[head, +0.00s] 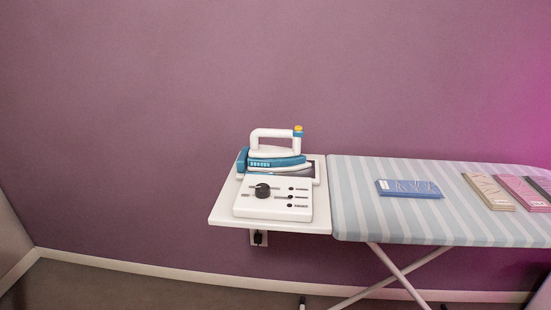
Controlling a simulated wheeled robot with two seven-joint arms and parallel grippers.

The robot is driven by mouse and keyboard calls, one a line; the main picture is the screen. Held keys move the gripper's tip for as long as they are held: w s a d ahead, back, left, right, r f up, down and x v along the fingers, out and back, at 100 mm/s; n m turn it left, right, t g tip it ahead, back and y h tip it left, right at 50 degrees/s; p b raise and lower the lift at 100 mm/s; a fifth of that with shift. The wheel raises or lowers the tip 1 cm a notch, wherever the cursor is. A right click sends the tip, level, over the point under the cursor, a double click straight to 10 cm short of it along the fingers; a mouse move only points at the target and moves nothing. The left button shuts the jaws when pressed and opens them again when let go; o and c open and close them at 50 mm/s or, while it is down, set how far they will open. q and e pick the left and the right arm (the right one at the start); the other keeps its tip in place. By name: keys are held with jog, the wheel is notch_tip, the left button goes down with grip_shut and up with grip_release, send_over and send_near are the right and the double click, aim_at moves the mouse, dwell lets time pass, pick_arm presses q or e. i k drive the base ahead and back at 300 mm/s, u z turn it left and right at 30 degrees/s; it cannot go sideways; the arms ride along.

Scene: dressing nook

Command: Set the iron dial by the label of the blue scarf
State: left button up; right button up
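The iron (277,152), white and teal, rests on its dark plate on a white side shelf. In front of it is a white control box (273,208) with a black round dial (263,190) and several small dark marks on its right side. The marks are too small to read. The folded blue scarf (408,189) lies flat on the ironing board, with a small white label (385,184) at its left end. The label's print is too small to read. Neither of my grippers is in view.
The striped ironing board (360,215) extends right from the white shelf (227,212). A folded beige scarf (488,191), a pink one (522,193) and a dark one (543,184) lie at its right. A socket with a plug (259,238) is on the wall below the shelf.

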aim_at(263, 191)
jog(key=k, duration=1.25)
jog(key=z, duration=0.85)
jog(key=i, duration=1.85)
jog(key=u, duration=0.65)
